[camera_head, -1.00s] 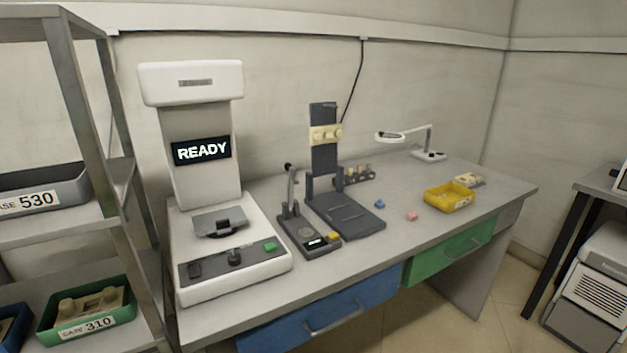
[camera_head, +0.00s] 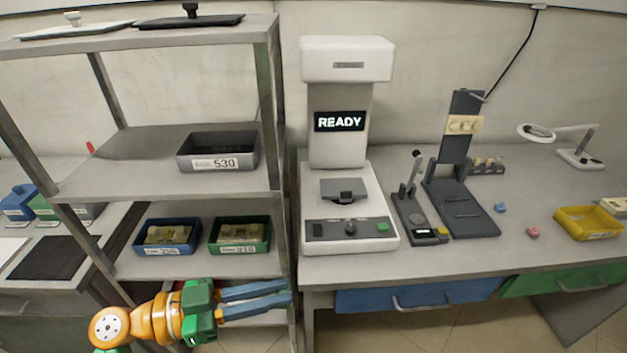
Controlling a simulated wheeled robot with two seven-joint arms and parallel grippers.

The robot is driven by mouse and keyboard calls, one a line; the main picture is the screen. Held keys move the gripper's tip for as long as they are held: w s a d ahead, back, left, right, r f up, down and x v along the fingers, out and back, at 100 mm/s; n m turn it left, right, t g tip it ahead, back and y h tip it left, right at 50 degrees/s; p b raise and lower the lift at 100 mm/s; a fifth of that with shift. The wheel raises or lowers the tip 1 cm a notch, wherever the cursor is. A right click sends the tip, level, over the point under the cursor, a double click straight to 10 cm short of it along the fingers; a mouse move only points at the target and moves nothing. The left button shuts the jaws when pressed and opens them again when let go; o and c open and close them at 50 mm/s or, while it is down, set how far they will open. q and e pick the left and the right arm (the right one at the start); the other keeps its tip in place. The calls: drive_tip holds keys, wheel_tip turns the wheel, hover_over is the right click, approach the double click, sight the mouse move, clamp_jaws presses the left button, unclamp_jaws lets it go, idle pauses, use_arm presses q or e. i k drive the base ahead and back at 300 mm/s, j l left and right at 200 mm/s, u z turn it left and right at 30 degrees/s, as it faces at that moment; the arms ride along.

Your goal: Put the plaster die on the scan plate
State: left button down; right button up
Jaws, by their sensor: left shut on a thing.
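My left gripper (camera_head: 290,292), with blue fingers, is low in front of the shelf rack, its fingers pointing right. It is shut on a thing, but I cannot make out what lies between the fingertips. I cannot pick out the plaster die for certain. The white scanner (camera_head: 347,60) stands on the bench with its screen reading READY. My right gripper is not in view.
The rack (camera_head: 265,110) stands left of the scanner. It holds a grey tray (camera_head: 218,150) marked 530, a blue tray (camera_head: 166,250) and a green tray (camera_head: 240,250). A small dark device (camera_head: 415,215), a black stand (camera_head: 462,215) and a yellow tray (camera_head: 590,235) are on the bench.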

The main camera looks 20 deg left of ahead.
sight(343, 185)
drive_tip(key=u, duration=0.85)
drive_tip(key=i+u, duration=0.1)
drive_tip(key=u, duration=0.8)
drive_tip(key=i+u, duration=0.1)
drive_tip(key=u, duration=0.35)
drive_tip(key=i+l+u, duration=0.1)
drive_tip(key=u, duration=0.45)
drive_tip(key=l+z, duration=0.1)
drive_tip(key=z, duration=0.8)
drive_tip(key=i+z, duration=0.15)
drive_tip(key=z, duration=0.8)
drive_tip(key=i+z, duration=0.1)
drive_tip(key=z, duration=0.35)
drive_tip(key=i+z, duration=0.1)
drive_tip(key=z, duration=0.8)
drive_tip(key=i+z, duration=0.1)
drive_tip(key=z, duration=0.35)
drive_tip(key=k+j, duration=0.05)
